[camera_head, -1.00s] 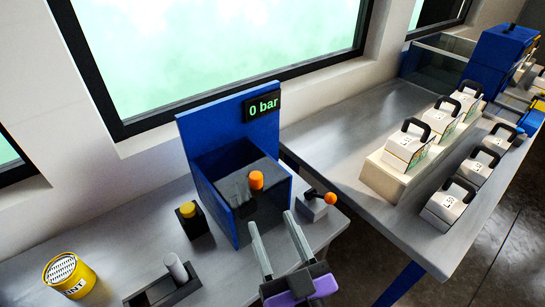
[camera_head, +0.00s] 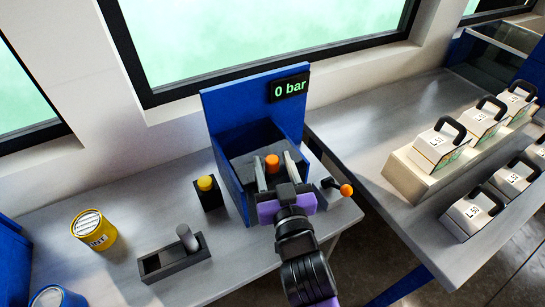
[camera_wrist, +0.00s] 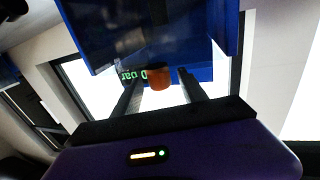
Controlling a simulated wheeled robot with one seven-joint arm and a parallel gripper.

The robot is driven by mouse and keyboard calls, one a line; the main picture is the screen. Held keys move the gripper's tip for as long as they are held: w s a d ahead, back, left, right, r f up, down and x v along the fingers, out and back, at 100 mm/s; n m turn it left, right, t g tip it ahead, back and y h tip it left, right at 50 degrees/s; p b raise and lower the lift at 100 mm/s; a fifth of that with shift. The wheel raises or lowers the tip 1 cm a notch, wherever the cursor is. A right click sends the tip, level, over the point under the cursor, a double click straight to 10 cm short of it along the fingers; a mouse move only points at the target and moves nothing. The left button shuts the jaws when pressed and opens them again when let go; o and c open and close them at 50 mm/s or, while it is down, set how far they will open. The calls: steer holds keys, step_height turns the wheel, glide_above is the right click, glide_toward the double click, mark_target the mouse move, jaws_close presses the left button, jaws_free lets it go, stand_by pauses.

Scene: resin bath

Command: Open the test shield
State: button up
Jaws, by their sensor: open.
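The blue test box (camera_head: 232,190) stands on the bench, with a "0 bar" readout (camera_head: 290,88) on its back panel. A grey panel (camera_head: 243,158) inside its top looks like the test shield, and an orange knob (camera_head: 272,162) stands up at it. My gripper (camera_head: 274,157) is open, one finger on each side of the knob in the head view. The wrist view also shows the knob (camera_wrist: 159,76) between the spread fingertips. I cannot tell whether either finger touches it. My gripper hides part of the box's front.
An orange-tipped lever (camera_head: 345,189) stands just right of the box. A yellow button (camera_head: 205,184) is on its left. A grey tray (camera_head: 160,265) with a cylinder and a yellow tin (camera_head: 93,228) are further left. Handled weights (camera_head: 438,142) fill the right bench.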

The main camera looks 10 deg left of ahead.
steer(key=shift+w+a, duration=0.2)
steer(key=shift+w, duration=0.4)
jaws_close()
stand_by(1.1)
